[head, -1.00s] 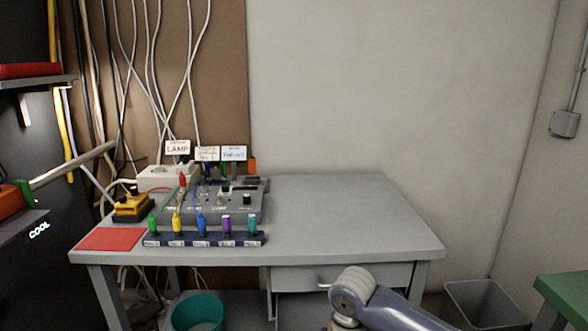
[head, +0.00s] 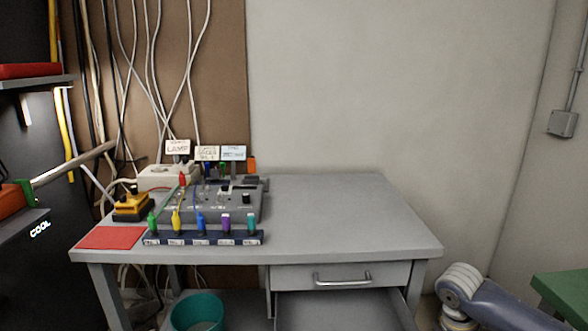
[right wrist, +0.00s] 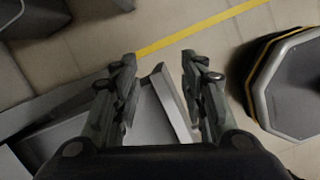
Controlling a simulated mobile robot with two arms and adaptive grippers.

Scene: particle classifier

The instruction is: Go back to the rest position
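My right arm shows at the lower right of the head view, beyond the right end of the grey desk (head: 330,215). Its gripper is outside that view. In the right wrist view my right gripper (right wrist: 160,85) is open, with its two fingers apart and nothing held between them. A pale angled panel (right wrist: 175,103) shows behind the gap, over the tiled floor. My left arm and left gripper are not in view.
A control panel (head: 215,205) with a row of coloured plugs and a red mat (head: 110,238) occupy the desk's left half; its right half is clear. The desk drawer has a handle (head: 343,280). A teal bin (head: 198,312) stands below. A green surface (head: 563,293) is at the right.

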